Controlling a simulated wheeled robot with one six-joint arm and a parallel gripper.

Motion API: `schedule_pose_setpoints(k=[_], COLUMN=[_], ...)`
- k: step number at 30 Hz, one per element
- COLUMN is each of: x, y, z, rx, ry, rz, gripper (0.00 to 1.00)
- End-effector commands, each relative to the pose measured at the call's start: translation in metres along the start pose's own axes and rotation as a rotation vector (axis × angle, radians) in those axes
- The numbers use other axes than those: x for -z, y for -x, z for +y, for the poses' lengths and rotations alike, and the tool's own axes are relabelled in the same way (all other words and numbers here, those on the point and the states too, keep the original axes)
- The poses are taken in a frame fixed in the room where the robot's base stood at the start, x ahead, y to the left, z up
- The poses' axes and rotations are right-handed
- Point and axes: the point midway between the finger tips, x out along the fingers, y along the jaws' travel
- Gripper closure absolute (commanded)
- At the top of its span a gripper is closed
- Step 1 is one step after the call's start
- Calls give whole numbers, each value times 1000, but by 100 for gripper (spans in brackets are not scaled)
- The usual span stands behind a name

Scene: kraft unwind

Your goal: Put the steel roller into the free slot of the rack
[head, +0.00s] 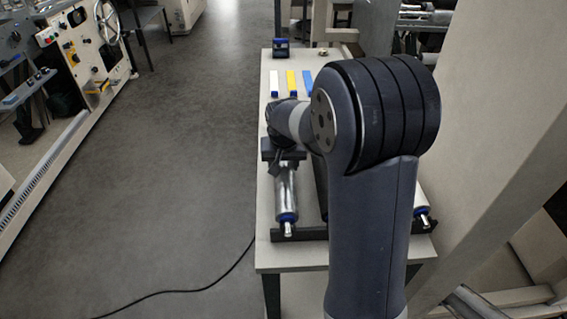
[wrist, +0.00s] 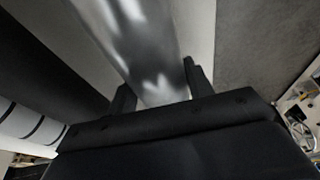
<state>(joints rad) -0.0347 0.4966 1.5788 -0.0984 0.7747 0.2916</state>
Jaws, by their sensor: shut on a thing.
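The steel roller (head: 287,190) is a shiny cylinder with a blue collar and thin shaft at its near end. It lies lengthwise over the left part of the dark rack (head: 305,234); I cannot tell whether its ends rest in the slot. My gripper (head: 283,153) is shut on it. In the wrist view the roller (wrist: 140,45) runs between the two dark fingers of my gripper (wrist: 157,85). Another roller (head: 421,213) shows its blue-collared end at the rack's right. My arm hides the middle of the rack and its far end.
The pale table (head: 262,250) holds the rack. White, yellow (head: 292,83) and blue strips and a dark blue item (head: 281,48) lie farther back. Grey floor is open at left, with a black cable (head: 180,291). A beige beam (head: 500,150) stands close at right.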

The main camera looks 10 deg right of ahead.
Motion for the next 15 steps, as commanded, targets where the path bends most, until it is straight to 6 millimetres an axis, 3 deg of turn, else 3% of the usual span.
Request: schedule_pose_setpoints(k=[8,9,15], x=[1,1,0], y=[0,0,0], z=[0,0,0], rx=[1,1,0], ry=[0,0,0], rz=[3,3,2], gripper=[92,49,32])
